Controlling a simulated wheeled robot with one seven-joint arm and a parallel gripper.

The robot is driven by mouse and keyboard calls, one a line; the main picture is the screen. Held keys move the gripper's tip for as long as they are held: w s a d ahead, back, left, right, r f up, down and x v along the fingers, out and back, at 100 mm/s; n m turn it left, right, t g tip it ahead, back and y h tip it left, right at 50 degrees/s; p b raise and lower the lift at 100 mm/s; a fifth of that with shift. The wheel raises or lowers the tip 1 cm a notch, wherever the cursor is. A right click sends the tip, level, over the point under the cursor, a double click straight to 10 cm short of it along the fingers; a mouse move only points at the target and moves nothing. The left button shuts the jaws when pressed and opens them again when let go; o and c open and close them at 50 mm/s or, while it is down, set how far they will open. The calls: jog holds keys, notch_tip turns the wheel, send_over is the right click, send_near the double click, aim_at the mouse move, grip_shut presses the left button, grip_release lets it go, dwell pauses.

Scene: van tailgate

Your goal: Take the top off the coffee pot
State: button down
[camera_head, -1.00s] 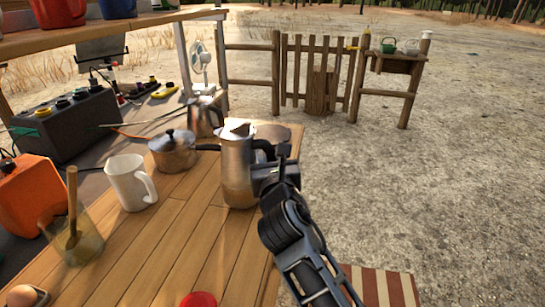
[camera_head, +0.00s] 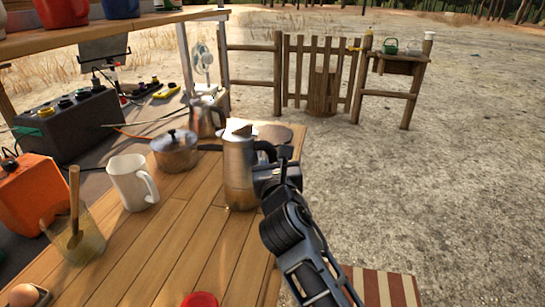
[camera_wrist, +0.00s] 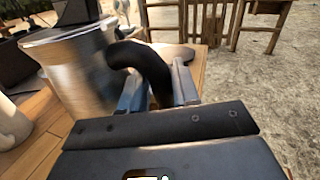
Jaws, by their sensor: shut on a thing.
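The coffee pot (camera_head: 238,178) is a tall metal pot with a pointed spout and a black handle. It stands upright near the right edge of the wooden table (camera_head: 190,240). My gripper (camera_head: 272,170) reaches it from the right. In the wrist view, the two fingers (camera_wrist: 158,86) are shut around the black handle (camera_wrist: 140,57), beside the metal body (camera_wrist: 82,80). The pot's top (camera_wrist: 70,35) shows only at a shallow angle there, and I cannot tell a separate lid from the body.
A lidded saucepan (camera_head: 175,153), a metal jug (camera_head: 204,118) and a white mug (camera_head: 131,184) stand left of the pot. A glass with a wooden tool (camera_head: 78,240) is nearer. A red object (camera_head: 199,300) lies at the front. Open ground lies to the right.

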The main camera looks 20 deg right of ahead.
aim_at(273, 147)
jog(key=shift+f, duration=0.65)
dwell(0.7)
jog(key=shift+w+d+f+n+y+p, duration=0.15)
jog(key=shift+n+y+p, duration=0.15)
jog(key=shift+p, duration=0.45)
jog(key=shift+w+a+r+n+y+p, duration=0.1)
jog(key=shift+n+y+p, duration=0.1)
jog(key=shift+y+p, duration=0.35)
jog(key=shift+d+r+n+t+y+p, duration=0.1)
jog(key=shift+r+n+t+y+p, duration=0.25)
jog(key=shift+p, duration=1.25)
jog(key=shift+n+y+p, duration=0.55)
jog(key=shift+y+p, duration=0.35)
jog(key=shift+p, duration=1.6)
jog(key=shift+r+p, duration=1.55)
jog(key=shift+p, duration=0.1)
jog(key=shift+d+r, duration=0.1)
jog(key=shift+r, duration=1.3)
